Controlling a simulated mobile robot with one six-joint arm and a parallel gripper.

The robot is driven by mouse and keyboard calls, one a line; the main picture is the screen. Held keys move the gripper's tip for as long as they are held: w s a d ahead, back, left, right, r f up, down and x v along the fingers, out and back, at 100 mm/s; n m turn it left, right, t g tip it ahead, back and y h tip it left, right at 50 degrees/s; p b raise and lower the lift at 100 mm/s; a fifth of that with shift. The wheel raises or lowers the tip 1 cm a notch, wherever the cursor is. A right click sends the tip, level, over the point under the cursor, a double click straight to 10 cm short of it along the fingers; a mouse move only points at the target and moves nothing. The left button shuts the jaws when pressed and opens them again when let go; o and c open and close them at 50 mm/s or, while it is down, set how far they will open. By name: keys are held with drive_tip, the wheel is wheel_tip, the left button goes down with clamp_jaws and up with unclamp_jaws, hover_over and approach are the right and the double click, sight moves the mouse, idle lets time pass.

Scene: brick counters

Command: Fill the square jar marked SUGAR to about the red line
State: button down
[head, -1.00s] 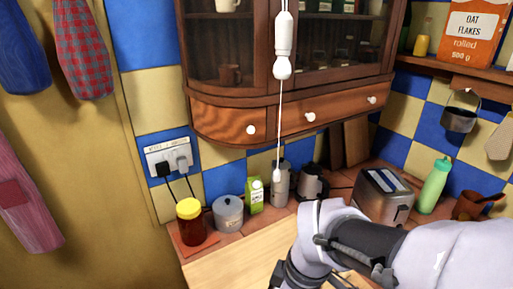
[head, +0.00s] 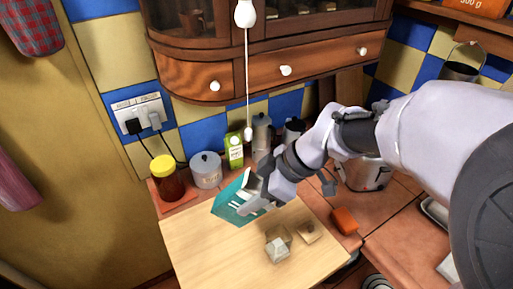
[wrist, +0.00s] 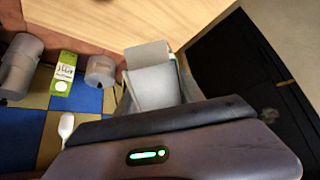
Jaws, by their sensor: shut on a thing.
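My gripper (head: 262,190) is shut on a teal carton (head: 232,204) with white marks, held tilted above the pale wooden board. In the wrist view the carton shows as a pale box (wrist: 152,88) beyond my gripper's dark body. On the board stand a small whitish block-like thing (head: 278,250) and a small tan one (head: 308,232); I cannot tell whether either is the square jar. No SUGAR mark or red line can be made out. A round grey lidded jar (head: 206,170) stands behind the board; its label is too small to read.
A yellow-lidded brown jar (head: 166,178) and a green-and-white carton (head: 234,150) stand along the back wall. A pull cord (head: 247,80) hangs in front of the cabinet. An orange thing (head: 344,220) lies right of the board (head: 195,250), whose front left is clear.

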drive_tip(key=shift+d+f+y+b, duration=0.1)
drive_tip(key=shift+f+y+b, duration=0.85)
drive_tip(key=shift+b, duration=0.9)
drive_tip(key=f+y+b, duration=0.1)
drive_tip(key=y+b, duration=0.1)
drive_tip(key=b, duration=0.4)
drive_tip(key=shift+d+f, duration=0.1)
drive_tip(key=shift+d, duration=0.05)
drive_tip(key=shift+b, duration=0.3)
